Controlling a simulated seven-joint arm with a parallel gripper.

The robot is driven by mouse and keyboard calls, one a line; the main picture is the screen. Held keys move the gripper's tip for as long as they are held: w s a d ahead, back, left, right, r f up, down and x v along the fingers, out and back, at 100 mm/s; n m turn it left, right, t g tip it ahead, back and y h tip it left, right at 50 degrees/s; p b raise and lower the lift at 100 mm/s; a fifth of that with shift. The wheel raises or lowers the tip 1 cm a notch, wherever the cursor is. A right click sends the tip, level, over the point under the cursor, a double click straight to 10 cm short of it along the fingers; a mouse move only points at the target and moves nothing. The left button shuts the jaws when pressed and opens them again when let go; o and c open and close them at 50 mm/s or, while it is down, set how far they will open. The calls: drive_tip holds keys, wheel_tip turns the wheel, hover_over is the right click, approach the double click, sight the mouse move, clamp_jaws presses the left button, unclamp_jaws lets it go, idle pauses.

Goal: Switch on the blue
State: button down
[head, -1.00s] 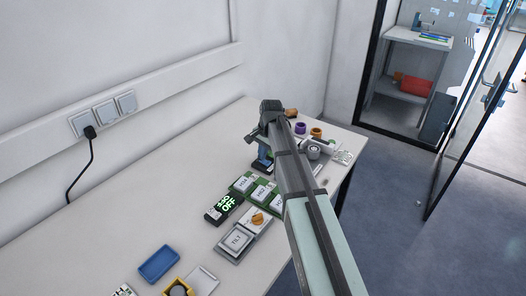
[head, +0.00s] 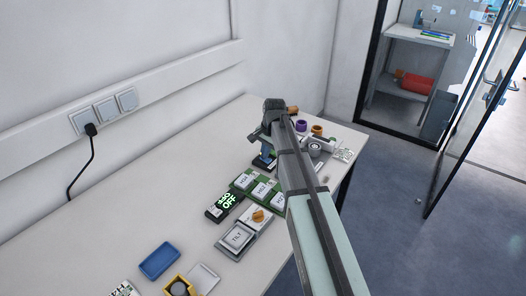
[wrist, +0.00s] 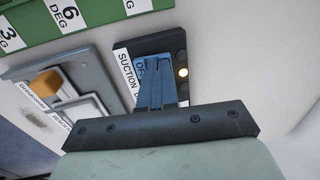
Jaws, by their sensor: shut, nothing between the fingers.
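A black box lettered "SUCTION" (wrist: 122,58) sits under my gripper in the wrist view. It has a blue part marked with "OF" (wrist: 139,65), the rest of that lettering hidden behind my fingers. A column of small round lamps runs along its right side, and one lamp (wrist: 183,72) glows pale yellow. My gripper (wrist: 155,84) is shut, with narrow blue-grey fingers in front of the blue part. I cannot tell whether they touch it. In the head view my gripper (head: 266,152) points down at the table's far part, and my arm hides much of what lies there.
A blue tray (head: 159,260) is nearer. Purple (head: 301,126) and orange (head: 317,130) rings stand beyond. The left table is clear.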

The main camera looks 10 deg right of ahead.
drive_tip(key=shift+s+r, duration=0.1)
drive_tip(key=shift+r, duration=0.1)
idle(0.3)
wheel_tip(320, 180, up, 14)
drive_tip(key=s+d, duration=0.1)
drive_tip(key=d, duration=0.1)
drive_tip(key=shift+s+f, duration=0.2)
drive_tip(key=shift+s, duration=0.15)
drive_tip(key=shift+w+a, duration=0.4)
drive_tip(key=shift+a, duration=0.2)
hover_over(268, 160)
drive_tip(key=w+a, duration=0.1)
drive_tip(key=w, duration=0.1)
drive_tip(key=f, duration=1.2)
drive_tip(key=shift+s+a, duration=0.15)
drive_tip(key=shift+a, duration=0.05)
drive_tip(key=shift+a+f, duration=0.1)
drive_tip(key=shift+f, duration=0.75)
